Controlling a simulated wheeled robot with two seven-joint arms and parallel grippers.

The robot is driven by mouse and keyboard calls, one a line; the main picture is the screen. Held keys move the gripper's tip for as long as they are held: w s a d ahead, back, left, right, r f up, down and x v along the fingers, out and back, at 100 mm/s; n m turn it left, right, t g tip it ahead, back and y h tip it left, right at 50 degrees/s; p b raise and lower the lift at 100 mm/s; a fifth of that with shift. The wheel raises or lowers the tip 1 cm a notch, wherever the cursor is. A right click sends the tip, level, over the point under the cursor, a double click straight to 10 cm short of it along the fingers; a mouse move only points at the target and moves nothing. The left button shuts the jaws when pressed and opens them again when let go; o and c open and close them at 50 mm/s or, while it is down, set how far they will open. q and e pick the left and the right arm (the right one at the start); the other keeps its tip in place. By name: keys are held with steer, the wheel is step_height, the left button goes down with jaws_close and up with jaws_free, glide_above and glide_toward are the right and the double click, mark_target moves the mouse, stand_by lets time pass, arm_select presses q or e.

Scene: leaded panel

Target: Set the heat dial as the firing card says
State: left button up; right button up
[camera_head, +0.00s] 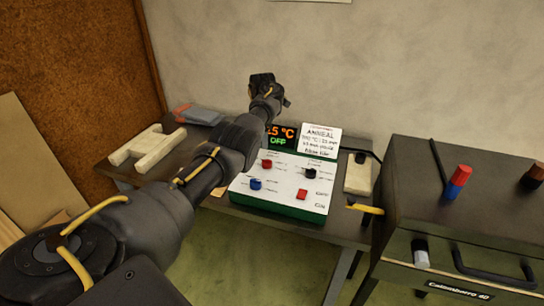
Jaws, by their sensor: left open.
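A control panel (283,203) with a white top and green sides sits on a dark table. It bears a red knob (267,163), a black knob (310,172), a blue knob (255,183) and a square red switch (302,194). Which is the heat dial I cannot tell; the small labels are unreadable. The display (280,137) reads "OFF" below a partly hidden temperature ending in 5 °C. The firing card (320,140) is headed "ANNEAL"; its smaller lines are blurred. My left gripper (264,84) is open, raised behind and above the panel, clear of the knobs.
Pale blocks (147,146) lie at the table's left, beside a folded grey-blue and red item (197,114). A pale board (358,173) lies right of the panel. A dark kiln-like box (470,205) with a handle stands at the right. My left arm covers the table's left part.

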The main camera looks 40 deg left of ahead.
mark_target(266, 160)
arm_select(q)
steer(key=shift+s+d+f, duration=0.15)
steer(key=shift+d+f, duration=0.3)
steer(key=shift+f, duration=0.4)
step_height(266, 160, down, 8)
steer(key=shift+a+r, duration=0.15)
steer(key=shift+r, duration=0.1)
steer(key=shift+f, duration=0.65)
arm_select(e)
steer(key=shift+s+f, duration=0.1)
steer(key=shift+s, duration=1.15)
arm_select(q)
steer(key=c, duration=1)
